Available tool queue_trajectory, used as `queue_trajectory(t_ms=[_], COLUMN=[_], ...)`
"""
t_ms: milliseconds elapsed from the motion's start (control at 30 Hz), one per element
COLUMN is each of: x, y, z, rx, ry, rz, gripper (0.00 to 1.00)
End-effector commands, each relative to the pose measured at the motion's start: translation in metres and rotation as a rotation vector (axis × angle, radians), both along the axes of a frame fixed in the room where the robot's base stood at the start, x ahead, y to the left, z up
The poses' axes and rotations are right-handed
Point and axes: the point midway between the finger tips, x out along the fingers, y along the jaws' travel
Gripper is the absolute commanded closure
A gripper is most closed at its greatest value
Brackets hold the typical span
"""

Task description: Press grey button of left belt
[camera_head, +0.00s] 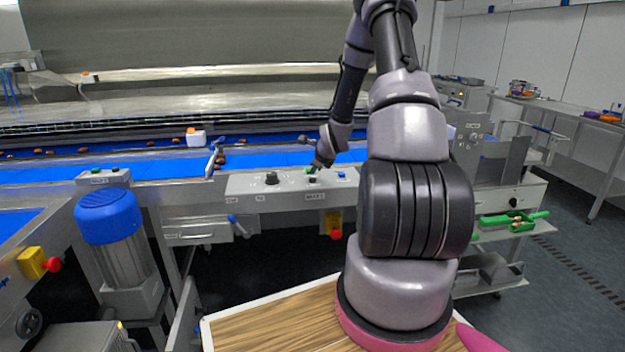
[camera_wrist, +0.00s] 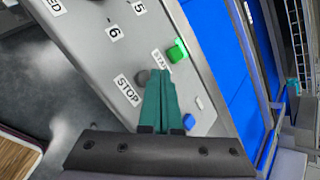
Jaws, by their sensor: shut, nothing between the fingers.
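My gripper (camera_wrist: 160,74) is shut and empty, its teal fingers pointing at a sloped grey control panel (camera_wrist: 200,85). In the wrist view a dark grey button (camera_wrist: 142,77) lies just left of the fingertips, by the STOP label, partly hidden by them. I cannot tell whether they touch it. A green button (camera_wrist: 178,51) sits beyond the tips, by the START label, and a blue button (camera_wrist: 188,121) to the right of the fingers. In the head view my gripper (camera_head: 318,166) is over the panel (camera_head: 250,188), near the grey button (camera_head: 312,180).
A black knob (camera_head: 271,178) stands on the panel to the left of the gripper. A red emergency button (camera_head: 336,234) is below the panel. Blue belts (camera_head: 60,172) run behind, and a smaller panel (camera_head: 103,178) is at the left. A blue motor (camera_head: 105,215) stands at the left.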

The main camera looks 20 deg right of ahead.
Motion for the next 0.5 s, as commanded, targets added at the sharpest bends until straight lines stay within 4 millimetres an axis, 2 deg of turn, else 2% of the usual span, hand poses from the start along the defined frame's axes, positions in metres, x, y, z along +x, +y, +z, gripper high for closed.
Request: queue_trajectory(t_ms=[500], x=[0.0], y=[-0.0001], z=[-0.0082], rx=[-0.001], ry=[-0.001], rz=[-0.001], gripper=[1.0])
